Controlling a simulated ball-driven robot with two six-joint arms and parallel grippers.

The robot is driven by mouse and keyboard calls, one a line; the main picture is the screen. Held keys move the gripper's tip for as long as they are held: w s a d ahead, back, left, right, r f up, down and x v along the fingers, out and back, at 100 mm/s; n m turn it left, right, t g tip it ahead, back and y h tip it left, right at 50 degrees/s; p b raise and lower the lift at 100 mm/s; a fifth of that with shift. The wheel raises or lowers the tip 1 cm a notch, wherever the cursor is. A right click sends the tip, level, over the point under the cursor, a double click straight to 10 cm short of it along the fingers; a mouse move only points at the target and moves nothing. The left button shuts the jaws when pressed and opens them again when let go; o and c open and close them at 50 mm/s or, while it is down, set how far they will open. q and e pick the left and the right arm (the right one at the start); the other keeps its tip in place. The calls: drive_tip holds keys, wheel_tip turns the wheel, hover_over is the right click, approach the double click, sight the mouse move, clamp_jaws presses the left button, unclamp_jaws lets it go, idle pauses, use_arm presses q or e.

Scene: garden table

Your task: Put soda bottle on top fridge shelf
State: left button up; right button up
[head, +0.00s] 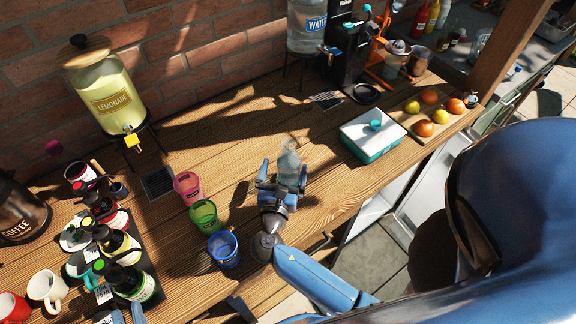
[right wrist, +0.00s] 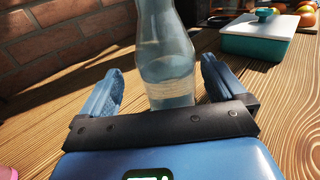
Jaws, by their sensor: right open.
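The clear soda bottle (head: 289,165) stands upright on the wooden counter in the head view. It also fills the middle of the right wrist view (right wrist: 166,55), its top cut off. My right gripper (head: 282,183) is open, with one finger on each side of the bottle's lower part; gaps show beside the bottle in the right wrist view (right wrist: 172,90). My left gripper (head: 128,314) shows only its two separated fingertips at the bottom edge, beside the syrup bottles. A white, fridge-like unit (head: 368,185) sits below the counter; its shelves are hidden.
Pink, green and blue cups (head: 223,249) stand left of the bottle. A teal-and-white box (head: 371,135) and a fruit board (head: 440,118) are to the right. A lemonade dispenser (head: 108,92) stands behind. Counter right of the bottle is mostly clear.

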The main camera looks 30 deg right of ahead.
drive_tip(key=w+d, duration=0.1)
drive_tip(key=w+d+p, duration=0.1)
drive_tip(key=d, duration=0.1)
drive_tip(key=shift+w+r, duration=0.2)
drive_tip(key=shift+w, duration=0.05)
drive_tip(key=shift+w+d+f, duration=0.1)
drive_tip(key=shift+w+d, duration=0.1)
drive_tip(key=shift+w, duration=0.2)
drive_tip(key=c, duration=1.6)
drive_tip(key=shift+o, duration=0.2)
drive_tip(key=shift+r, duration=0.35)
